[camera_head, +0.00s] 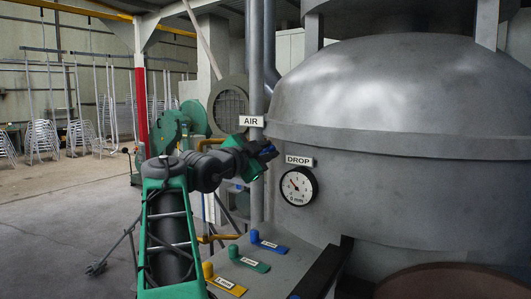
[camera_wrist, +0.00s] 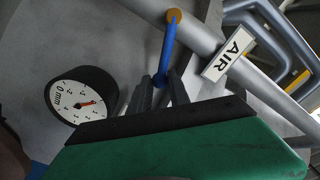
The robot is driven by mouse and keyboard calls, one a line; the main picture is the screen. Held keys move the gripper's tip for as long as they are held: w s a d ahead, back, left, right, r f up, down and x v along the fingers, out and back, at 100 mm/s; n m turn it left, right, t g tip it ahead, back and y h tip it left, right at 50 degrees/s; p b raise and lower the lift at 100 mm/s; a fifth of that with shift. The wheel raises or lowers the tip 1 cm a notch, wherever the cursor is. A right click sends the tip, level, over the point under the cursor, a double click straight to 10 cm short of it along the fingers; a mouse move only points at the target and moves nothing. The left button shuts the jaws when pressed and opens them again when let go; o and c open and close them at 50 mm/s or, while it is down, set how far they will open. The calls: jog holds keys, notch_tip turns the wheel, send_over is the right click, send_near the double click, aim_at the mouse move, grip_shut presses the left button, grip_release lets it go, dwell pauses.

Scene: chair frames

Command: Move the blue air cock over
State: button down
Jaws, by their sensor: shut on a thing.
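The blue air cock (camera_wrist: 167,48) is a lever with a round orange-brown hub at its top in the wrist view. It runs downward from the hub, slightly tilted, to its lower end between my fingers. My gripper (camera_wrist: 160,88) is shut on that lower end. The AIR sign (camera_wrist: 228,55) is right of the lever, on the grey pipe. In the head view, my gripper (camera_head: 263,151) is up beside the vessel, just below the AIR sign (camera_head: 251,121). Only a little blue shows there, and the hub is hidden.
A round gauge (camera_head: 299,186) marked mm sits on the grey vessel (camera_head: 400,110) under a DROP sign (camera_head: 299,161). Below stands a sloped panel (camera_head: 270,270) with blue (camera_head: 268,242), green (camera_head: 248,258) and yellow (camera_head: 225,282) labelled pieces. Open floor lies to the left.

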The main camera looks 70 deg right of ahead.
jog(key=shift+f, duration=0.1)
jog(key=c, duration=2.1)
grip_release()
jog(key=f+b, duration=0.2)
jog(key=b, duration=0.1)
jog(key=shift+s+f, duration=0.3)
jog(key=shift+f, duration=0.05)
jog(key=shift+c, duration=0.2)
jog(key=shift+r, duration=0.1)
jog(key=o, duration=1)
jog(key=shift+o, duration=0.3)
